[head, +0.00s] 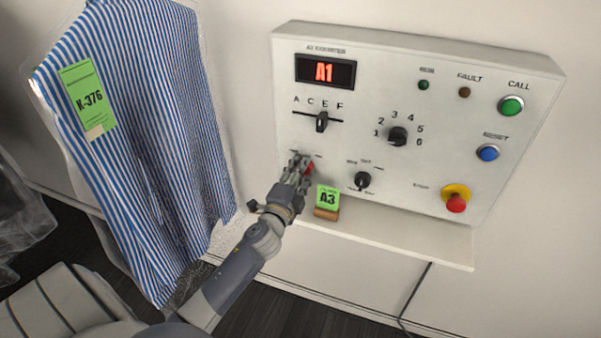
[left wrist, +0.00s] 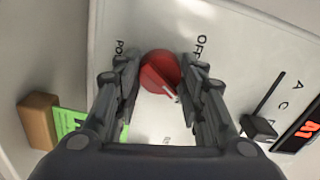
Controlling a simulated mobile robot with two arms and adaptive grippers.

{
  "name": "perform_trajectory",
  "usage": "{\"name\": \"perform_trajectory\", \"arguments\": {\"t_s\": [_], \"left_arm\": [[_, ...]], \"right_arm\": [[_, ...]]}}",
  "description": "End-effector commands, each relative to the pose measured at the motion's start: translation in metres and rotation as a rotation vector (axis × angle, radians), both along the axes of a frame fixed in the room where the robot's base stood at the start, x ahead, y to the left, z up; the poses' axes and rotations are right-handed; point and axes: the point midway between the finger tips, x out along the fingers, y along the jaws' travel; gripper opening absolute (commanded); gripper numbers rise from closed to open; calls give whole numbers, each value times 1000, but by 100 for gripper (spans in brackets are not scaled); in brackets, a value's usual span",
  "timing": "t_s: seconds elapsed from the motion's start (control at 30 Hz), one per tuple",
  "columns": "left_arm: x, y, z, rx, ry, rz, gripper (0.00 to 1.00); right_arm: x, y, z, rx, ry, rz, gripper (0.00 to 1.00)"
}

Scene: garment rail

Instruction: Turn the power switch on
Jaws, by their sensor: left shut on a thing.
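The power switch is a red round knob (left wrist: 158,70) with a white pointer line, on the pale control panel (head: 440,75). In the head view only a bit of its red (head: 310,168) shows past my fingers. My left gripper (head: 301,163) is at the panel's lower left, its fingers on both sides of the knob and shut on it. In the left wrist view, an "OFF" label shows beside the knob and a partly hidden "PO..." label shows on the other side. The pointer slants toward the right finger. My right gripper is not in view.
The panel has a red "A1" display (head: 324,72), a slider (head: 321,122), a numbered dial (head: 397,136), a small black knob (head: 362,180) and several buttons. A green "A3" card (head: 327,197) stands on the ledge (head: 420,246) below. A striped shirt (head: 150,130) hangs at left.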

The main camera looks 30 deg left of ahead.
Motion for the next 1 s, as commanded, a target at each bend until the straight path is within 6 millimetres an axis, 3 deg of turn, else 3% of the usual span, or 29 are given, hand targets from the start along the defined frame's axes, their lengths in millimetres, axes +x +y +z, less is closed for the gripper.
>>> {"name": "perform_trajectory", "arguments": {"t_s": [0.4,0.93,0.97,1.0], "left_arm": [[0,0,0,170,40,-1,13],[0,0,0,193,46,0,13],[0,0,0,192,46,-1,42],[0,0,0,192,46,0,46]], "right_arm": [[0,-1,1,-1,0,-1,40],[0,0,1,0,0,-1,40],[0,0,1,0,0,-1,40],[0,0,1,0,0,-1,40]]}}
